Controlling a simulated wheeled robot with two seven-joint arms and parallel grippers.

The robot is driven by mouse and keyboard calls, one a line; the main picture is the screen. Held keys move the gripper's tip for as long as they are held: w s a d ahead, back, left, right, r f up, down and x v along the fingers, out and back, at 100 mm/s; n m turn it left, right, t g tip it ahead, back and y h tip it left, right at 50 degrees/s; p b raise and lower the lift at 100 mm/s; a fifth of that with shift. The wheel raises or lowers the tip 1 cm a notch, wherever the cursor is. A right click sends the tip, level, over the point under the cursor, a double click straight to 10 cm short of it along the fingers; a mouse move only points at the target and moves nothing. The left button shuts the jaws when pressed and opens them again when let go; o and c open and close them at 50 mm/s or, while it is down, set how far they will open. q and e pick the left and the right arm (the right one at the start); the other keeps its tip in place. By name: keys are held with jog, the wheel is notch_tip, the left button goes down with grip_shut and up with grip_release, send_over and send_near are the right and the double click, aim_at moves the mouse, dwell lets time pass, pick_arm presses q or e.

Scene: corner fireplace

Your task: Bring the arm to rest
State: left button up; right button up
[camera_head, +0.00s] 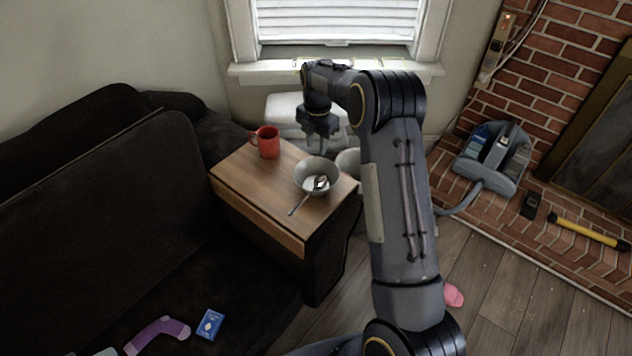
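My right arm reaches up from the bottom right of the head view, bends at the elbow and extends to the left over the far side of a small wooden side table (245,192). Its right gripper (318,146) points down, just above and behind a grey bowl (305,178). The fingers are small and dark, and I cannot tell whether they are open or shut. The bowl holds something white and a spoon-like handle (298,205) lies at its near rim. My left gripper is not in view.
A red mug (267,141) stands on the table left of the bowl. A dark sofa (120,215) holds a purple sock (158,333) and a blue card box (210,324).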

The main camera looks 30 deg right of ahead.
jog(key=shift+r, duration=0.55)
jog(key=s+a+r+m+t+y+p, duration=0.1)
jog(key=s+a+r+m+t+y, duration=0.3)
jog(key=s+r+m, duration=1)
jog(key=s+a+m, duration=0.5)
jog(key=s, duration=0.6)
jog(key=s+a+m+t+p, duration=0.1)
jog(key=s+a+m, duration=0.4)
jog(key=s, duration=0.6)
jog(key=shift+s+a+f, duration=0.15)
jog(key=shift+s+f, duration=0.15)
jog(key=shift+f, duration=0.15)
